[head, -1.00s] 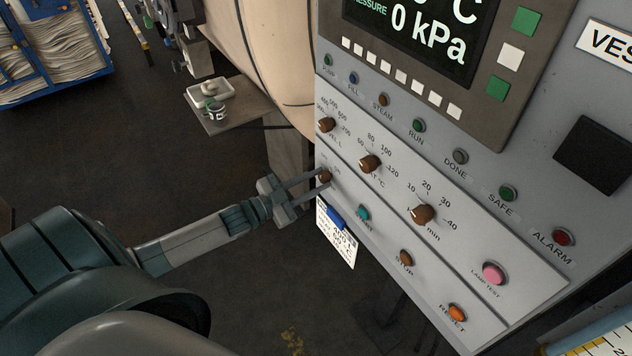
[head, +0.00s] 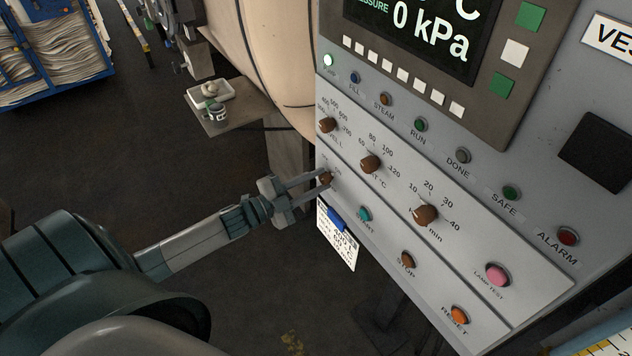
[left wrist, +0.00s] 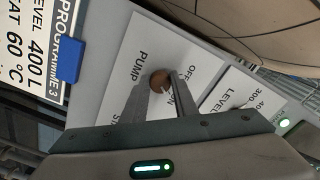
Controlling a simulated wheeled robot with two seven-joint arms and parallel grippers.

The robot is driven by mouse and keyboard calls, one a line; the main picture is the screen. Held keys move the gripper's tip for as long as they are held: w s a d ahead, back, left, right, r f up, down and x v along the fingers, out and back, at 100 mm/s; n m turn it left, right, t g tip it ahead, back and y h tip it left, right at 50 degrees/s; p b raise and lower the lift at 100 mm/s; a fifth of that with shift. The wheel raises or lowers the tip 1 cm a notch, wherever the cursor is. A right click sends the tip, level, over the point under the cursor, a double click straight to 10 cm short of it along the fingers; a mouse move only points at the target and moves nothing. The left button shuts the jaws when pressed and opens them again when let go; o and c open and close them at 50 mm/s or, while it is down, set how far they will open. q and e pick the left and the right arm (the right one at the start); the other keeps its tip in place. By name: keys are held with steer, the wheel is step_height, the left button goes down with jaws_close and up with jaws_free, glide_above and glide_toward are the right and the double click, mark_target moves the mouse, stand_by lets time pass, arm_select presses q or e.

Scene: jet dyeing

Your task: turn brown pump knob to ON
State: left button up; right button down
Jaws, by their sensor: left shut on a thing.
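The brown pump knob (head: 326,177) sits at the left end of the lower control strip on the grey panel. It also shows in the left wrist view (left wrist: 159,81), beside the PUMP, OFF and ON lettering. My left gripper (head: 322,181) reaches it from the left, and its fingers are shut on the knob, one on each side. In the left wrist view the fingertips (left wrist: 161,87) straddle the knob and partly cover the lettering. The green PUMP lamp (head: 328,60) at the panel's upper left is lit bright. My right gripper is not in view.
Other brown knobs, level (head: 327,125), temperature (head: 370,163) and minutes (head: 425,215), are close by. A teal start button (head: 364,213) and a hanging programme card with a blue clip (head: 337,218) are just below. A small shelf (head: 226,122) stands left of the panel.

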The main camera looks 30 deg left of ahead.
arm_select(q)
steer(key=o, duration=1.1)
steer(key=shift+c, duration=0.2)
steer(key=shift+v, duration=0.8)
steer(key=b+v, duration=0.4)
steer(key=v, duration=1.1)
steer(key=shift+s+a+b, duration=0.15)
steer(key=shift+s+b, duration=0.15)
steer(key=shift+s, duration=0.05)
steer(key=shift+f, duration=0.1)
